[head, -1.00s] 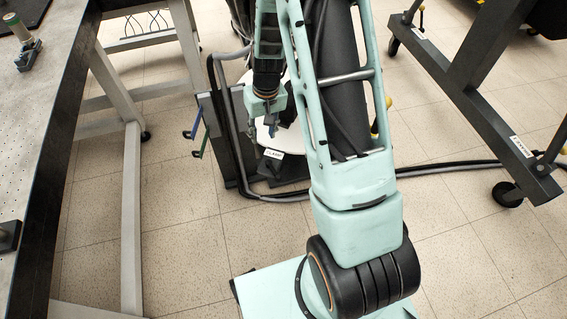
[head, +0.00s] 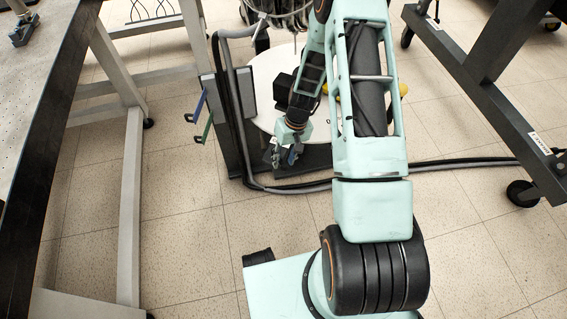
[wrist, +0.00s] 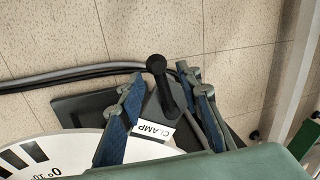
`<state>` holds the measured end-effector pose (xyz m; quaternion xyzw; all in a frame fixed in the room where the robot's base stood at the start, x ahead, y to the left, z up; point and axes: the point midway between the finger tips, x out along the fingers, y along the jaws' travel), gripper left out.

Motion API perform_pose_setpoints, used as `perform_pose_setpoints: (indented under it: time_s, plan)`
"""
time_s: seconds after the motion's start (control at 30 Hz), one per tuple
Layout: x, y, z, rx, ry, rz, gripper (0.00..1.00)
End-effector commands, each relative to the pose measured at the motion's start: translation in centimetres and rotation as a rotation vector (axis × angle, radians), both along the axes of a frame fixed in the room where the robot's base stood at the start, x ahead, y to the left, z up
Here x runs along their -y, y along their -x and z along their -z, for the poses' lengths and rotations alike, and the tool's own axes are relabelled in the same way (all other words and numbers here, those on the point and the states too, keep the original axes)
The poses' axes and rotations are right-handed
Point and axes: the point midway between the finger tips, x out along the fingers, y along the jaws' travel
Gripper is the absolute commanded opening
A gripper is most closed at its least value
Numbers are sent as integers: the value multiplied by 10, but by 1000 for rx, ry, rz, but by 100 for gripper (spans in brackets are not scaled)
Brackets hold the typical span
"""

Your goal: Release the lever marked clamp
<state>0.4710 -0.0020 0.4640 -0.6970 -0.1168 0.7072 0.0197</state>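The clamp lever (wrist: 165,92) is a black arm with a round knob at its far end, in the middle of the wrist view. A white label reading CLAMP (wrist: 154,131) lies beside its base. My gripper (wrist: 159,76) is open, with one blue-padded finger on each side of the lever and visible gaps between. In the head view my gripper (head: 283,161) points down over the dark base by the round white table; the lever is not clear there.
A white dial disc (wrist: 60,158) with a printed scale lies at lower left of the wrist view. Blue (head: 200,104) and green (head: 208,127) handles stick out left of the post. Thick cables (head: 430,168) run along the floor. A bench (head: 45,110) stands left and a dark frame (head: 480,95) right.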

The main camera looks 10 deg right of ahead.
Motion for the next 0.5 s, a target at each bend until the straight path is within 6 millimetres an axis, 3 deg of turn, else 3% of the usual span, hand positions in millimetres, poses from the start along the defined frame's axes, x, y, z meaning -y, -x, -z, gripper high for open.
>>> perform_pose_setpoints:
  time_s: [0.13,0.47,0.5]
  plan:
    - [-2,0,13,2,0,0,32]
    - [-3,0,15,2,1,0,32]
    - [-3,0,15,2,1,0,28]
